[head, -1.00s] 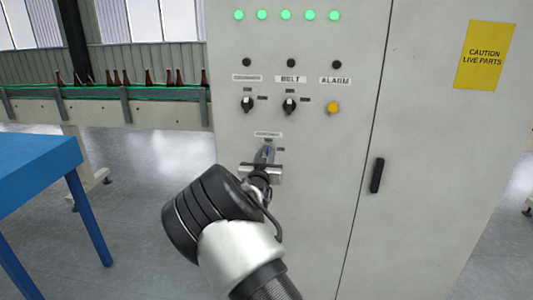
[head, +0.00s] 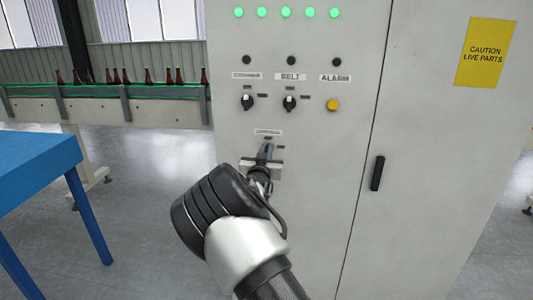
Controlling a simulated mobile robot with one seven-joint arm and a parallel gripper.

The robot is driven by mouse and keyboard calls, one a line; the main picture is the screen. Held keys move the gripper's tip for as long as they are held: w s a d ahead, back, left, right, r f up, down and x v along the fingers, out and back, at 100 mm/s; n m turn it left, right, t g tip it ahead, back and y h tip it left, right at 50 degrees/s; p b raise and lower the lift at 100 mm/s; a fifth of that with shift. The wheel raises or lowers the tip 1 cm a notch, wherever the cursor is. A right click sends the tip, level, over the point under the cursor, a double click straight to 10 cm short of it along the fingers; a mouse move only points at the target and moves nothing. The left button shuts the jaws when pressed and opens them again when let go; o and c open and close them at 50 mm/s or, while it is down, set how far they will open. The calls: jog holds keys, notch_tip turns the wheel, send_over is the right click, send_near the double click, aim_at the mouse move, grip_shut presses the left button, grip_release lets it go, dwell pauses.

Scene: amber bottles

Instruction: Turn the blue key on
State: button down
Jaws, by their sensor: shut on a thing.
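The blue key is mostly hidden by my gripper; a small bluish part of it (head: 268,149) shows between the fingers, below a small label on the grey cabinet (head: 350,220). My gripper (head: 266,150) is at the cabinet front, shut on the key. I cannot tell the key's exact angle. My wrist and forearm reach in from below and cover the cabinet's lower left edge.
Above the key are two black rotary switches (head: 247,102) (head: 290,103) and a yellow alarm button (head: 333,105). Several green lights (head: 286,13) glow at the top. A black door handle (head: 377,173) is at right. A blue table (head: 35,165) stands at left, a bottle conveyor (head: 110,105) behind.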

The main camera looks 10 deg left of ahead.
jog(key=shift+d+f+m+b, duration=0.1)
jog(key=shift+m+b, duration=2.8)
jog(key=shift+b, duration=0.5)
jog(key=shift+d+f+m+b, duration=0.15)
jog(key=shift+m+b, duration=2.75)
jog(key=shift+b, duration=0.5)
jog(key=shift+d+f+m+b, duration=0.1)
jog(key=shift+m+b, duration=2.8)
jog(key=shift+b, duration=0.5)
jog(key=c, duration=2)
grip_release()
jog(key=s, duration=1.1)
jog(key=s+p, duration=0.1)
jog(key=s, duration=0.5)
jog(key=shift+s+a, duration=0.25)
jog(key=shift+a, duration=0.1)
